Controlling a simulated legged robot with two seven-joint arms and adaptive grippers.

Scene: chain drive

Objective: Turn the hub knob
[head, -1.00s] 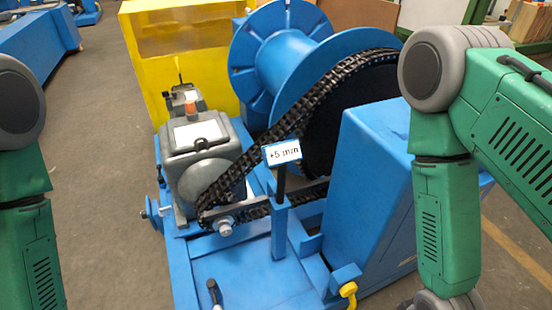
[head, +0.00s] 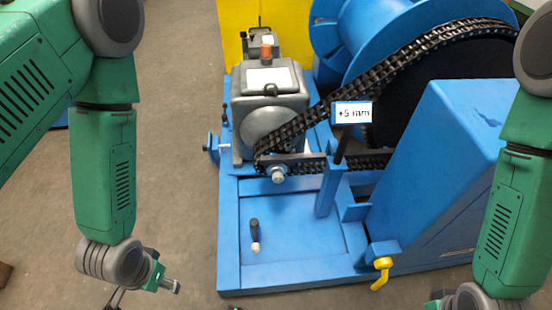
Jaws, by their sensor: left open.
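A small round grey knob (head: 279,173) sticks out at the front of the chain drive, by the lower end of the black chain (head: 300,122); it looks like the hub knob. My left gripper (head: 146,292) is low at the left, open and empty, in front of and left of the blue base. It is well apart from the knob. My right gripper (head: 440,302) barely shows at the bottom edge, right of the yellow handle; its fingers are mostly cut off.
A grey motor housing (head: 268,105) stands behind the knob. A sign reading +5 mm (head: 352,113) stands on a blue post to the right. A black-stemmed lever (head: 255,236) rises from the blue base (head: 290,268). A yellow handle (head: 382,272) hangs at the front right.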

